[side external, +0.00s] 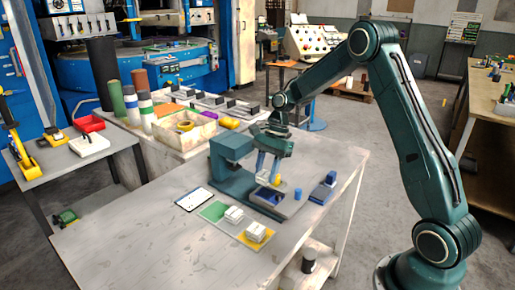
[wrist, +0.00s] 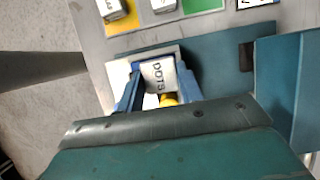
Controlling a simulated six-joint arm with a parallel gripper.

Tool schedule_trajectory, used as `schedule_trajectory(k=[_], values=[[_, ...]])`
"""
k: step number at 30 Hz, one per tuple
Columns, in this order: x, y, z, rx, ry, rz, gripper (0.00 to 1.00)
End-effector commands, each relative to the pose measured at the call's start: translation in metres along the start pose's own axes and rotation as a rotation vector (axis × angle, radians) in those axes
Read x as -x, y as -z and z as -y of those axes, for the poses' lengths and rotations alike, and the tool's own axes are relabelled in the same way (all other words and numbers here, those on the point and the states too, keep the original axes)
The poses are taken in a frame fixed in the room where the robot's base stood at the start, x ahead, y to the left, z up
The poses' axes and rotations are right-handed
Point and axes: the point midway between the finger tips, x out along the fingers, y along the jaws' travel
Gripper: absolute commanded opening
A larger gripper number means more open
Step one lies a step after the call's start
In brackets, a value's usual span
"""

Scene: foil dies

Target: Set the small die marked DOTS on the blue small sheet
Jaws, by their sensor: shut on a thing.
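The small die marked DOTS (wrist: 157,77) is pale, with its lettering facing up in the wrist view. My gripper (wrist: 158,90) is shut on it, one blue finger on each side. In the side view my gripper (side external: 267,172) points down over the press bed, and the die (side external: 263,179) shows as a small pale shape between the fingers. A blue patch (side external: 268,197), apparently the blue sheet, lies on the bed below, with a visible gap under the die. In the wrist view the die and fingers hide most of what lies beneath.
The teal press (side external: 231,165) stands close left of my gripper. A yellow piece (side external: 277,181) is beside the fingers. A blue block (side external: 330,179) sits on a stand at right. The table's front left is clear.

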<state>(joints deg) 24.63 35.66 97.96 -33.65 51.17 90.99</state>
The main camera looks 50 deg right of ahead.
Motion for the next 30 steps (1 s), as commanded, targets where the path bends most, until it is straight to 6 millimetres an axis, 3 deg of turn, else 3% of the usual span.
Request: schedule_trajectory(k=[12,27,28,30], values=[[-0.036,0.015,0.0,-0.001,-0.001,0.001,0.07],[-0.042,0.017,0.0,-0.001,-0.001,0.0,0.07],[-0.042,0.017,0.0,-0.001,-0.001,0.0,0.4],[-0.041,0.017,0.0,-0.001,-0.001,0.0,0.45]])
